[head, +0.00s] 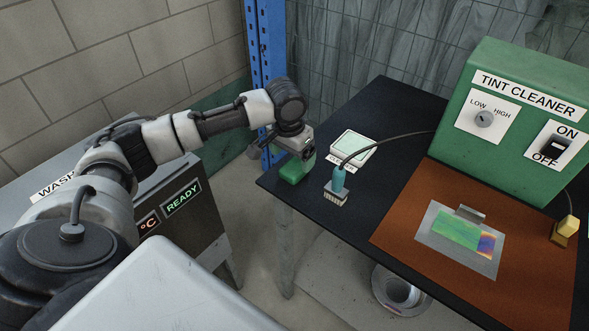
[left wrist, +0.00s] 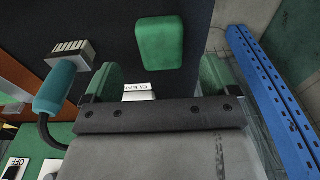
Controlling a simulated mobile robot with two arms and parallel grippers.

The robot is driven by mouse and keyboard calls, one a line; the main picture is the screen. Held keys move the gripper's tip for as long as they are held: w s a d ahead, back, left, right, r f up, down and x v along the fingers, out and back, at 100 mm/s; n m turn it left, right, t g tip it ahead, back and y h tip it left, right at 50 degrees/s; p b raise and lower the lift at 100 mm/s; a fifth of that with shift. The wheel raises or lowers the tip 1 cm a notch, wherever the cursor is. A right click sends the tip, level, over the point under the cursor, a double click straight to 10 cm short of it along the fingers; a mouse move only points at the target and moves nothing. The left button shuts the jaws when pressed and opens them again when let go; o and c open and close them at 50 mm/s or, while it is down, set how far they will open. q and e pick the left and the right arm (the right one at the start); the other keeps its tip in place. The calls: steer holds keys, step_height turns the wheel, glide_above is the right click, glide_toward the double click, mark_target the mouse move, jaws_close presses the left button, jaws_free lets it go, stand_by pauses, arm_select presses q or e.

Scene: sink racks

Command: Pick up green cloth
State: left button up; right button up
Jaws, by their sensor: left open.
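The green cloth (head: 291,175) is a thick, rounded green block at the left corner of the black table in the head view. In the left wrist view the cloth (left wrist: 160,42) lies on the dark surface, whole and unobstructed, just beyond the fingertips. My left gripper (head: 306,154) hangs just above and beside it. In the left wrist view the left gripper (left wrist: 158,79) is open, with its two green fingers apart and no cloth between them. My right gripper is in neither view.
A labelled white tray with a pale green top (head: 353,146) and a teal-handled brush (head: 338,184) with a cable stand right of the cloth. A blue post (head: 266,65) rises behind the gripper. A green TINT CLEANER machine (head: 510,110) and brown mat (head: 400,232) fill the table's right side.

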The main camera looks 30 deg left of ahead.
mark_target(294, 167)
arm_select(q)
steer(key=f, duration=0.3)
steer(key=w+f, duration=0.1)
steer(key=f, duration=0.1)
steer(key=shift+f, duration=0.15)
steer(key=c, duration=1)
